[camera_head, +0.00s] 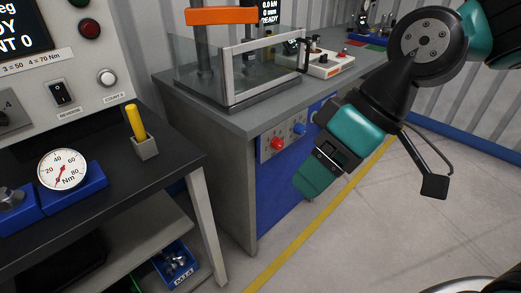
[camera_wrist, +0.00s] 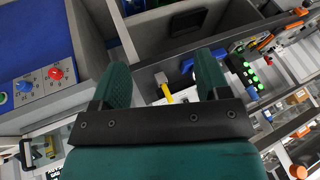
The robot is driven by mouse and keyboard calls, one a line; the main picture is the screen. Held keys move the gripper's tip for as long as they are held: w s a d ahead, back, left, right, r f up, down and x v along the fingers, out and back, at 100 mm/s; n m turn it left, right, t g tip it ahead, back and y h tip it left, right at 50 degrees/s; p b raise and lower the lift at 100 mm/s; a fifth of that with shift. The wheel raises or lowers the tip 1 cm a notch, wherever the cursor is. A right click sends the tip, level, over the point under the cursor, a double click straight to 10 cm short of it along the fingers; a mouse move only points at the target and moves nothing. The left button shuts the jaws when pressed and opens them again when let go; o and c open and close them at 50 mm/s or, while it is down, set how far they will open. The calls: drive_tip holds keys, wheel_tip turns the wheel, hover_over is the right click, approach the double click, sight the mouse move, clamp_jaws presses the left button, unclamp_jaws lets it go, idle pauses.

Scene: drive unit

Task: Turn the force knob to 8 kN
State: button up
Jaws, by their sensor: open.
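A grey control panel (camera_head: 285,140) on the front of the press bench carries a red knob (camera_head: 277,144) and a blue knob (camera_head: 298,128); another round part is half hidden behind my arm. In the wrist view the red knob (camera_wrist: 56,73) and the blue knob (camera_wrist: 25,86) are at the far left, outside the jaws. The knob labels are too small to read, so I cannot tell which one sets force. A display (camera_head: 269,12) above reads 0.0 kN, 0 mm, READY. My gripper (camera_head: 312,182) is open and empty, in front of the bench and right of the knobs, apart from them.
The press (camera_head: 230,70) with its clear guard stands on the bench top (camera_head: 240,120). A dark table (camera_head: 90,165) at the left holds a torque gauge (camera_head: 62,169) and a yellow-handled tool (camera_head: 136,122). The floor right of the yellow line is clear.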

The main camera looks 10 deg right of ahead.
drive_tip(key=w+a+f+n+t+y+b, duration=0.1)
drive_tip(key=w+f+n+t+y+b, duration=0.15)
drive_tip(key=w+f+b, duration=0.65)
drive_tip(key=m+t+y+b, duration=0.2)
drive_tip(key=t+b, duration=0.6)
drive_tip(key=t, duration=0.4)
approach(281, 145)
drive_tip(key=shift+g, duration=0.25)
drive_tip(key=x, duration=1)
drive_tip(key=shift+w+r, duration=0.15)
drive_tip(key=shift+w, duration=0.1)
drive_tip(key=c, duration=0.9)
